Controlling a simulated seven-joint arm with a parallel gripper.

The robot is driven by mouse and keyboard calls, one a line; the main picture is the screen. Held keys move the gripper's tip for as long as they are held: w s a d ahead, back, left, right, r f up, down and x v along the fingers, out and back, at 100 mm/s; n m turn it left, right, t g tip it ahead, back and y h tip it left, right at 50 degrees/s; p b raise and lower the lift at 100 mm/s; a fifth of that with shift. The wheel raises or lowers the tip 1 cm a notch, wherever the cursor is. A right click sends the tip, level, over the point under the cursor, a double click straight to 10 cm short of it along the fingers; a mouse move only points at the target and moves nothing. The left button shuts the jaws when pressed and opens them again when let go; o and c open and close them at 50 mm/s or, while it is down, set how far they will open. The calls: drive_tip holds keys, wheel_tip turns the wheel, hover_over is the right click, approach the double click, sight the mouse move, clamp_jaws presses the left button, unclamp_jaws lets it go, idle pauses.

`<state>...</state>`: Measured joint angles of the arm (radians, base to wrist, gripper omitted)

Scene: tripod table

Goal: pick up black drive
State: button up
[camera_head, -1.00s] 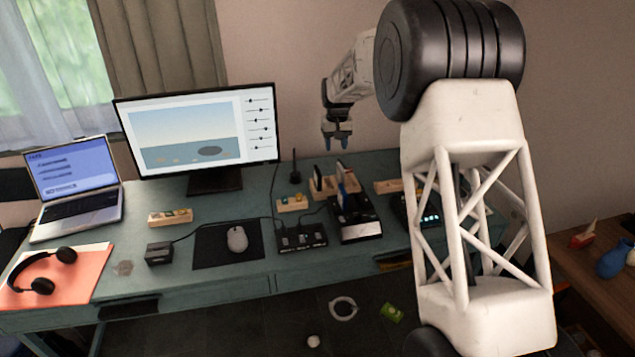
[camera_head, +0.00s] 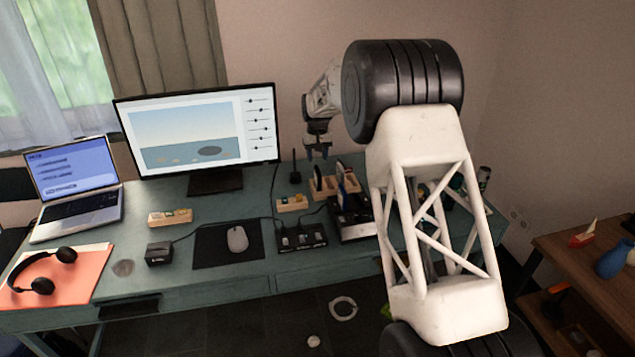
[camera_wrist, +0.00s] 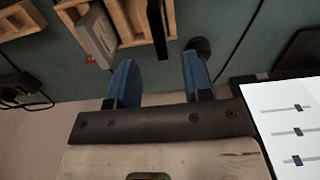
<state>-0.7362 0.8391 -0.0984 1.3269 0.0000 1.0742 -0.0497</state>
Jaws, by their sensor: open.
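An upright black slab, which looks like the black drive (camera_head: 317,177), stands in a wooden rack (camera_head: 325,192) on the desk, right of the monitor. In the wrist view the black drive (camera_wrist: 157,22) appears edge-on at the top, in line with the gap between my fingers. My gripper (camera_head: 317,153) is open and empty above and slightly behind the rack. Its blue fingertips show in the wrist view (camera_wrist: 160,72), apart from the drive. The drive's lower part is hidden by the rack.
A grey slab (camera_wrist: 96,36) stands in the rack beside the drive. A black dock (camera_head: 355,228) is in front. The monitor (camera_head: 200,130) is close on the left, and a dark upright object (camera_head: 295,170) stands between it and the rack. A mouse (camera_head: 237,238) lies on a mat.

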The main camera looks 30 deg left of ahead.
sight(318, 170)
drive_tip(key=shift+f, duration=0.8)
drive_tip(key=shift+f, duration=2.6)
clamp_jaws()
